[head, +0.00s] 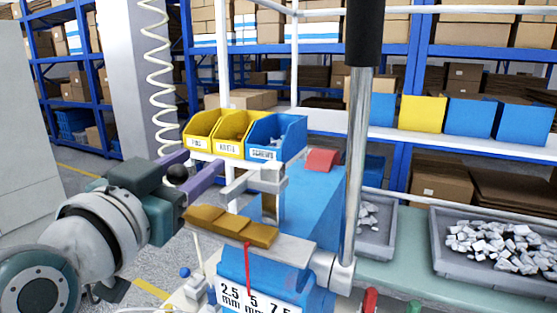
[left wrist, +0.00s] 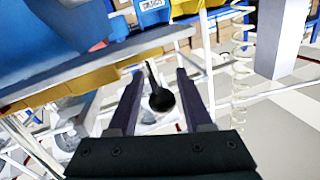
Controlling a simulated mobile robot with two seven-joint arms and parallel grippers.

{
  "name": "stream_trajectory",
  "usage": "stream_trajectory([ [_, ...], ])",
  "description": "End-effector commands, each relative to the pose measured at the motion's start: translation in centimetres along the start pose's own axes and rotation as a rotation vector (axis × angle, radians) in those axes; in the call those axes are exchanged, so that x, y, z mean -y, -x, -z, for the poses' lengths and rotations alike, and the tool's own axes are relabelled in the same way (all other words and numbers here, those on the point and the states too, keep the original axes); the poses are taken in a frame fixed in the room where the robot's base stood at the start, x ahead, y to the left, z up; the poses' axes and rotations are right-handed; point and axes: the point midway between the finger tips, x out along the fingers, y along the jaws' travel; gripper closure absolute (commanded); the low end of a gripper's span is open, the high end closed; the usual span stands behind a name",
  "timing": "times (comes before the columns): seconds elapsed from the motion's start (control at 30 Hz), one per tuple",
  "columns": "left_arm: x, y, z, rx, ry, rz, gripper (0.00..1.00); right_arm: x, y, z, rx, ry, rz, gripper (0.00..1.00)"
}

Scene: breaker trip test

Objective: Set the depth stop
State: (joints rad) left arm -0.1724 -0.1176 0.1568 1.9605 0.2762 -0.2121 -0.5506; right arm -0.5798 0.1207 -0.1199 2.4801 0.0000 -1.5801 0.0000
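The blue press (head: 300,200) stands in the middle of the head view. Its white scale plate (head: 255,292) reads 2.5, 5 and 7.5 mm. A thin red pointer (head: 247,268) hangs over the plate near the 5. A black ball knob (head: 178,173) is left of the press; in the left wrist view the knob (left wrist: 160,99) shows on a thin dark stem. My left gripper (head: 205,167) is open, with its purple fingers on either side of the knob. The left wrist view shows gaps between knob and fingers (left wrist: 158,86). My right gripper is out of view.
A steel lever with a black grip (head: 357,150) rises at the press's right. Yellow and blue bins (head: 240,135) sit behind the press. Grey trays of pale pieces (head: 495,250) stand on the green bench at right. A coiled white cable (head: 158,75) hangs behind my left arm.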

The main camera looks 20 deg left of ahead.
Motion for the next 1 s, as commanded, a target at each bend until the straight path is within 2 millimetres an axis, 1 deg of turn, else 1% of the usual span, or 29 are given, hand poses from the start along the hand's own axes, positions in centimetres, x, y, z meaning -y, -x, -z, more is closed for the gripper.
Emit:
stream_trajectory([
  [0.03,0.0,0.0,0.0,0.0,0.0,0.0,0.43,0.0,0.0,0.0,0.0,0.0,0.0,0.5],
  [0.07,0.0,0.0,0.0,0.0,0.0,0.0,0.4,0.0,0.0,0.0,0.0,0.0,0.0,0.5],
  [0.1,0.0,0.0,0.0,0.0,0.0,0.0,0.39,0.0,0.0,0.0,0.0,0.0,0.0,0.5],
  [0.33,0.0,0.1,-0.1,0.001,0.0,0.0,0.39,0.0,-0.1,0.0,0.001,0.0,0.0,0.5],
  [0.43,0.0,0.7,-0.2,0.002,-0.001,-0.001,0.39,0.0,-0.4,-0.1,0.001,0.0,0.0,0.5],
  [0.57,-0.1,2.6,-0.4,0.002,-0.001,0.0,0.39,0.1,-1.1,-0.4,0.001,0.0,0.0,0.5],
  [0.7,-0.1,5.4,-0.5,0.004,-0.001,0.0,0.39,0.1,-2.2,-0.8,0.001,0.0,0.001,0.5],
  [0.8,-0.1,7.2,-0.5,0.003,-0.001,0.0,0.39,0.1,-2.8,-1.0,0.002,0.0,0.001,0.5],
  [0.9,-0.1,8.5,-0.4,0.003,-0.001,-0.001,0.39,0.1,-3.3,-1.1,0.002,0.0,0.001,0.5],
  [1.0,0.0,9.4,-0.3,0.002,-0.001,-0.001,0.39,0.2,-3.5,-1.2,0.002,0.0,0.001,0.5],
])
